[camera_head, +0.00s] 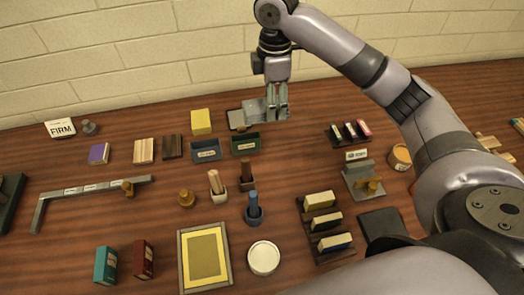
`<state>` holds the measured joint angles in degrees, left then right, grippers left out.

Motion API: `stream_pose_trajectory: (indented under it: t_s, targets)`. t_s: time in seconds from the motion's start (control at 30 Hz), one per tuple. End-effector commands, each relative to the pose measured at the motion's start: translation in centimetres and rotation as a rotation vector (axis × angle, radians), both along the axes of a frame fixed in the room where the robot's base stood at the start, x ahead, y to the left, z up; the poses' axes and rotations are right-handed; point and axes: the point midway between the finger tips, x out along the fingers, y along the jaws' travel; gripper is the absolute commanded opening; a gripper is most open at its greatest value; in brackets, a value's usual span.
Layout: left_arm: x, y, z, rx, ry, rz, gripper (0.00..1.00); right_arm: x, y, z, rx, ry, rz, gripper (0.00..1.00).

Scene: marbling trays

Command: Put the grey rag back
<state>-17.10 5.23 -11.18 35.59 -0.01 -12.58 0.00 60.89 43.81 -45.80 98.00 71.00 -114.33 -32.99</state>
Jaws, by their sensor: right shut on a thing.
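My right gripper (277,112) points down near the back of the table, beside the wall. It is shut on the grey rag (254,108), a light grey piece that shows to the left of the fingers. The rag is partly hidden by the fingers, and I cannot tell whether it touches the table. A darker grey flat piece (236,118) lies just left of and below the rag. My left gripper is not in view.
A yellow block (201,121) stands left of the rag. A blue-grey bin (206,151) and a green bin (245,144) are in front. A rack with coloured pieces (349,139) stands to the right. A framed yellow tray (183,262) and a white round dish (263,258) are nearer.

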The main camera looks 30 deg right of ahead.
Motion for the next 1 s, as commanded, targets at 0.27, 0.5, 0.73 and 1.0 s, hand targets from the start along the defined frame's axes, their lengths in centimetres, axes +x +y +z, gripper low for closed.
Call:
stream_pose_trajectory:
  t_s: [0.27, 0.5, 0.73, 1.0]
  targets:
    - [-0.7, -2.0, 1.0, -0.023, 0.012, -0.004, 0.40, -0.2, -0.2, -6.1, -0.003, 0.009, 0.010, 0.27]
    - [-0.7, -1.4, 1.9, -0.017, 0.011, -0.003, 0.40, -0.2, -0.1, -12.2, -0.001, 0.007, 0.009, 0.27]
    - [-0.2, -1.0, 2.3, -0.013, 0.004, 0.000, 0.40, -0.1, -0.1, -15.3, 0.000, 0.002, 0.010, 0.27]
    - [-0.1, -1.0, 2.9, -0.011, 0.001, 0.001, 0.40, -0.1, 0.0, -18.8, -0.001, 0.004, 0.010, 0.27]
